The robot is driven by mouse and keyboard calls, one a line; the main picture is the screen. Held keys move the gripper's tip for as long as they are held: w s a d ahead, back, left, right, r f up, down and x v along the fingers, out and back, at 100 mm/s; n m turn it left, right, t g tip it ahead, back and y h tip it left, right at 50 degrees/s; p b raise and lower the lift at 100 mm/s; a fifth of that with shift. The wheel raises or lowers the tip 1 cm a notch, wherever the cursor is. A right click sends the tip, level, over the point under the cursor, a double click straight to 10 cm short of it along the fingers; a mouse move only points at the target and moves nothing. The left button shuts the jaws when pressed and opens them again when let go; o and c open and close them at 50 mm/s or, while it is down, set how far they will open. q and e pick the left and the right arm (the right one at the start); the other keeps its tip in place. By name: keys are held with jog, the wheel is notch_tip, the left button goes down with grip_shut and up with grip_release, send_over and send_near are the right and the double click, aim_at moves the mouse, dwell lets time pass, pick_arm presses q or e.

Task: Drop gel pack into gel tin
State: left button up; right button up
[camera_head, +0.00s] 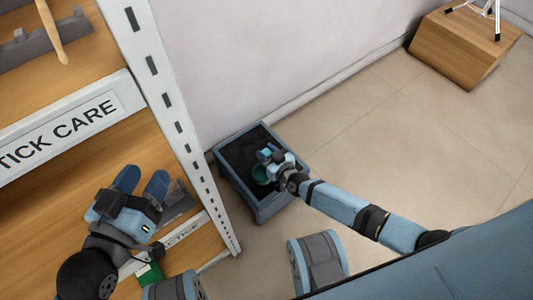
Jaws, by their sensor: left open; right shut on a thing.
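My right gripper (268,154) is over the open blue-grey crate on the floor. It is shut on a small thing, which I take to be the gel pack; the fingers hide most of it. A small teal, round-looking thing (260,175), possibly the gel tin, shows just below and left of the fingers, within the crate's outline. I cannot tell whether it touches the gripper or what is inside it. My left gripper (143,183) is open and empty, in front of the wooden shelf at the left.
The crate (271,208) has a dark inside and stands by the wall and the white slotted rack post (166,98). The shelf (95,165) carries labels and a green item (150,273). A wooden box (462,50) stands far right. The tiled floor between is clear.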

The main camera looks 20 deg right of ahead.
notch_tip(320, 180, down, 4)
jog(key=b, duration=0.2)
jog(key=shift+r+b, duration=0.2)
jog(key=shift+b, duration=0.15)
pick_arm(q)
jog(key=w+m, duration=0.1)
jog(key=w+a+m+t, duration=0.1)
jog(key=shift+a+r+m+h, duration=0.15)
jog(key=shift+r+m+h, duration=0.05)
jog(key=shift+m+h, duration=0.2)
pick_arm(e)
jog(key=shift+f, duration=0.25)
jog(key=o, duration=1)
jog(key=shift+s, duration=0.1)
